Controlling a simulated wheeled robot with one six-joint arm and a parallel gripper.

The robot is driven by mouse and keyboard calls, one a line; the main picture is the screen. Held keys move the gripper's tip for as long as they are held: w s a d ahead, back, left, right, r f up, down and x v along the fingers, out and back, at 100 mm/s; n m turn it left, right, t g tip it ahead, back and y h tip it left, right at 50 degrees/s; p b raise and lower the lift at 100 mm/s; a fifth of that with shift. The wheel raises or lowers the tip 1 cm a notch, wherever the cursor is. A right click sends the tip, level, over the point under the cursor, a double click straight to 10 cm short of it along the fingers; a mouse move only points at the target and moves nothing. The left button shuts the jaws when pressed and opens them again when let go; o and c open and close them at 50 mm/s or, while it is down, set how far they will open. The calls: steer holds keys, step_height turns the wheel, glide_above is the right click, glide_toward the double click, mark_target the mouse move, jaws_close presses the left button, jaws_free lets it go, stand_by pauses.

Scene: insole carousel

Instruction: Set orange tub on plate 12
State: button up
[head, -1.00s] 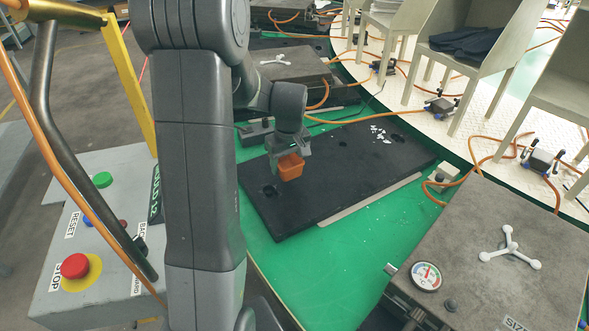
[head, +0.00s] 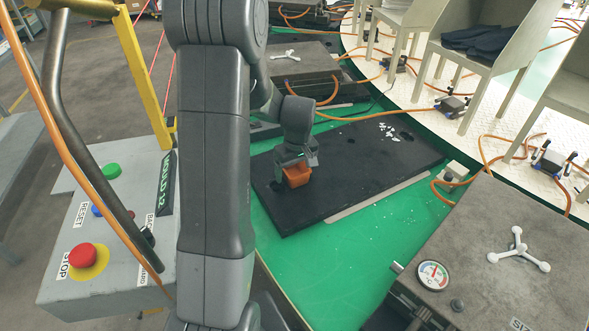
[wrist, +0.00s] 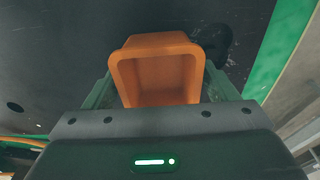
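The orange tub (head: 297,177) is small and box-shaped with an open top. My gripper (head: 296,162) is shut on it, over the left part of a black plate (head: 365,165). In the wrist view the tub (wrist: 157,72) sits between the two fingers of my gripper (wrist: 160,90), its open side facing the camera. I cannot tell whether its underside touches the plate. The control box beside the plate bears a "MOULD 12" label (head: 166,183). Pale flakes lie near the plate's far right end. A dark recess (wrist: 213,42) shows beside the tub.
A closed grey mould (head: 475,235) with a gauge and white handle stands at front right. Another mould (head: 300,62) stands behind the plate. The control box (head: 110,235) is at left. Chairs (head: 480,60) and orange hoses are on the pale deck at right.

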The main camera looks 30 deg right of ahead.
step_height(320, 180, up, 12)
steer(key=s, duration=0.1)
steer(key=shift+s+r+p, duration=0.15)
steer(key=shift+s+p, duration=0.05)
steer(key=shift+p, duration=0.15)
stand_by(2.4)
